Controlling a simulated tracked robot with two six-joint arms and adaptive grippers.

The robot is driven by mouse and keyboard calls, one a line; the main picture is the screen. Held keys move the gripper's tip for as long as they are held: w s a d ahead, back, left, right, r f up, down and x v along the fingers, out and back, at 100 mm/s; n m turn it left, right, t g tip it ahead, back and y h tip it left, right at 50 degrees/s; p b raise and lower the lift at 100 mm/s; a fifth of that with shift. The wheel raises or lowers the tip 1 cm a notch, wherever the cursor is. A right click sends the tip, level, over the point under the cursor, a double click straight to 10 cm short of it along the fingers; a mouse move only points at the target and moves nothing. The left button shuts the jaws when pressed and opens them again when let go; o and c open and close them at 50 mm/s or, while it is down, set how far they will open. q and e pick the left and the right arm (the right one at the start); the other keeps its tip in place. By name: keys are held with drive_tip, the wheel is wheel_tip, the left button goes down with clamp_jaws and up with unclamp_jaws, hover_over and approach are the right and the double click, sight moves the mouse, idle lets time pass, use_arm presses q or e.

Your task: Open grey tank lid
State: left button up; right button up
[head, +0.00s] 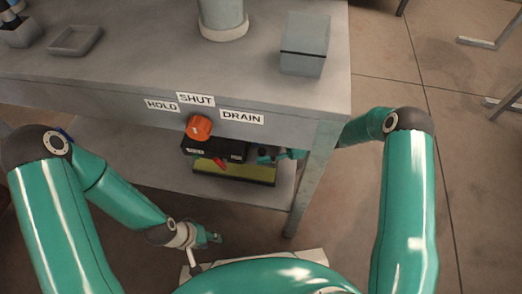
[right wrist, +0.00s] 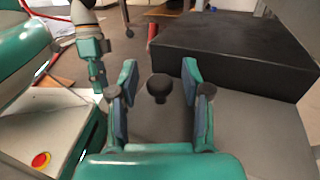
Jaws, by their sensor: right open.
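In the right wrist view, a dark round knob (right wrist: 159,84) stands on a dark grey flat top (right wrist: 150,122), which may be the grey tank lid. My right gripper (right wrist: 160,72) is open, with one finger on each side of the knob and a visible gap to both. In the head view my right gripper (head: 270,155) is small and partly hidden under the table edge, beside a black box (head: 215,150). My left gripper (head: 210,238) hangs low, left of the table leg, away from the box; its jaw state is unclear.
The black box bears an orange knob (head: 199,127) and a red lever (head: 221,163). The bench (head: 130,75) has HOLD, SHUT and DRAIN labels. A grey box (head: 304,45) with a dark seam stands on it. A large black block (right wrist: 235,50) lies behind the knob.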

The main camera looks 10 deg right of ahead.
drive_tip(key=shift+a, duration=0.1)
clamp_jaws()
drive_tip(key=shift+a, duration=0.15)
drive_tip(key=shift+w, duration=0.1)
drive_tip(key=shift+w+d+r+m+y+p, duration=0.2)
drive_tip(key=shift+r+m+p, duration=0.2)
drive_tip(key=shift+r, duration=0.2)
drive_tip(key=shift+w+d+r+m+y+p, duration=0.15)
drive_tip(key=shift+r+m+p, duration=0.1)
drive_tip(key=shift+r+m, duration=0.25)
drive_tip(key=shift+w+d+r+m+t+y+p, duration=0.1)
drive_tip(key=shift+w+r+m+t+y+p, duration=0.15)
drive_tip(key=shift+r+m, duration=0.35)
drive_tip(key=shift+w+r+m+t+y+p, duration=0.1)
drive_tip(key=shift+w+r+m+p, duration=0.25)
drive_tip(key=shift+r, duration=0.3)
drive_tip(key=shift+w+d+r+m+y, duration=0.15)
drive_tip(key=shift+w+r+m, duration=0.25)
drive_tip(key=shift+m, duration=0.2)
drive_tip(key=shift+w+d+r+m+y, duration=0.15)
drive_tip(key=shift+w+r+m, duration=0.1)
drive_tip(key=shift+r+m, duration=0.3)
drive_tip(key=shift+w+d+r, duration=0.15)
drive_tip(key=shift+w+r, duration=0.4)
